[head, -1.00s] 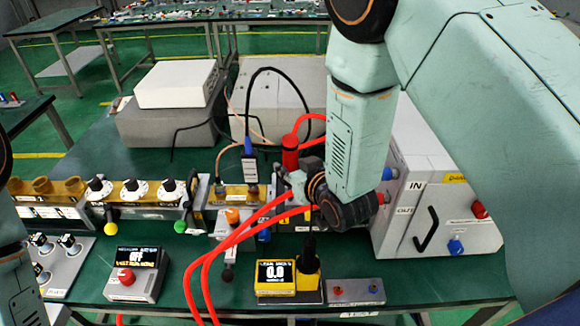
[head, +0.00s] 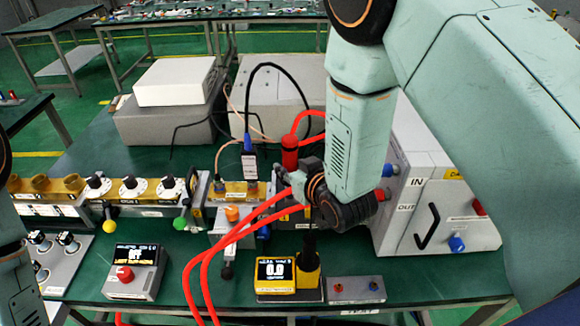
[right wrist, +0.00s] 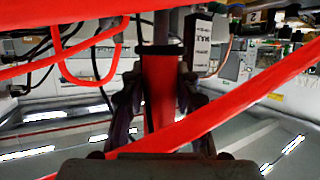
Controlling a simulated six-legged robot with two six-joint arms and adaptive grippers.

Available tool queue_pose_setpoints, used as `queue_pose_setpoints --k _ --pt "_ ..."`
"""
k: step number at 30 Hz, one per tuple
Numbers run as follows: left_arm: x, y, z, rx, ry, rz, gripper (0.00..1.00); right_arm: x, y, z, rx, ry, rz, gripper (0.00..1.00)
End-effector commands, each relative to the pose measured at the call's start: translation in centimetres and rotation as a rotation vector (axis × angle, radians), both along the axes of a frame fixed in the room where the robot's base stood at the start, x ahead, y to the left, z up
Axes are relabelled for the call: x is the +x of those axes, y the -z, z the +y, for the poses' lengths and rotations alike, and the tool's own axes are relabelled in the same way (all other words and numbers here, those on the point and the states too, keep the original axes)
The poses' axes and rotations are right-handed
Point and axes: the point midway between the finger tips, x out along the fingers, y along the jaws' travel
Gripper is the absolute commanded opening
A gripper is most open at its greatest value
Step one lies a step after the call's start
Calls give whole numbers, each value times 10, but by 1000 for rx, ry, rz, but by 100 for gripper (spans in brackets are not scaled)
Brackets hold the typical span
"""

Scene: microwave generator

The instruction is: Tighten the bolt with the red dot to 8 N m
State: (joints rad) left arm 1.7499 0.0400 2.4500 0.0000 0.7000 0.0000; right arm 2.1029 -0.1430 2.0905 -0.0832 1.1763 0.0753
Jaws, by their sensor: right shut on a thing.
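My right gripper (right wrist: 160,110) is shut on the upright red handle (right wrist: 160,85) of a tool, with a black collar and grey shaft at one end. In the head view the red handle (head: 290,152) stands just above my right gripper (head: 288,175). The tool's tip is hidden behind the gripper and the red hoses. I cannot make out a bolt with a red dot. My left gripper is outside the frame; part of that arm shows at the left edge.
Red hoses (head: 205,275) loop across the front of the bench. A row of knobbed units (head: 130,188) stands at the left, with a control box (head: 136,270) in front. A grey cabinet (head: 440,215) with IN and OUT labels stands at the right.

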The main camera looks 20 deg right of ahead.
Motion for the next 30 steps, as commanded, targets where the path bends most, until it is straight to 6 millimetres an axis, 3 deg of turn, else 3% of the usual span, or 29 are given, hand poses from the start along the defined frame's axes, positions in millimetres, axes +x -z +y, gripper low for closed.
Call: queue_pose_setpoints --k 30 --pt "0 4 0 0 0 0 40 0 6 0 0 0 2 0"
